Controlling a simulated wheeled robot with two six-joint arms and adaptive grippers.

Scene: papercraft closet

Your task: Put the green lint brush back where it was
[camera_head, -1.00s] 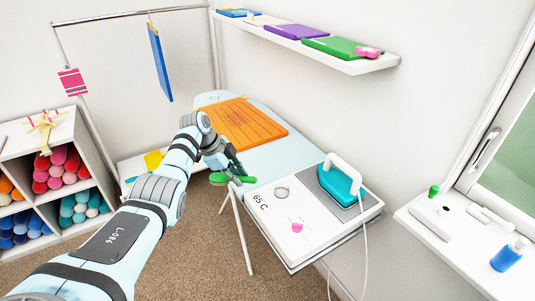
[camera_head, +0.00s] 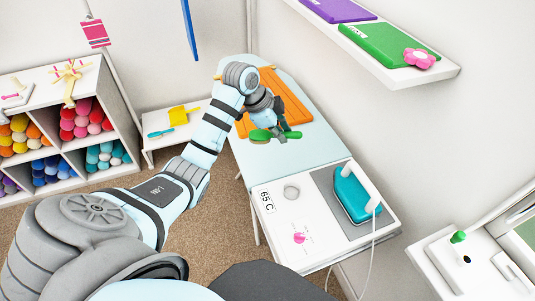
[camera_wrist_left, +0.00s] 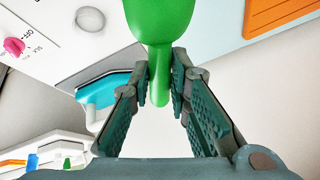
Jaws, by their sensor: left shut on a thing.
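The green lint brush (camera_head: 260,136) is held in my left gripper (camera_head: 278,130), over the light-blue ironing board (camera_head: 262,162) near the front edge of the orange folded cloth (camera_head: 294,104). In the left wrist view, the fingers of my left gripper (camera_wrist_left: 162,84) are shut on the brush's handle. The wide green part of the brush (camera_wrist_left: 163,18) reaches out beyond the fingertips. I cannot tell from these views whether the brush touches the board. My right gripper is not in view.
The iron station (camera_head: 278,236) with a teal iron (camera_head: 352,196) stands at the board's near end, its cord hanging down. A shelf (camera_head: 440,75) juts from the wall above. A low white bench (camera_head: 160,142) and a cubby unit (camera_head: 125,112) stand left. A windowsill is at right.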

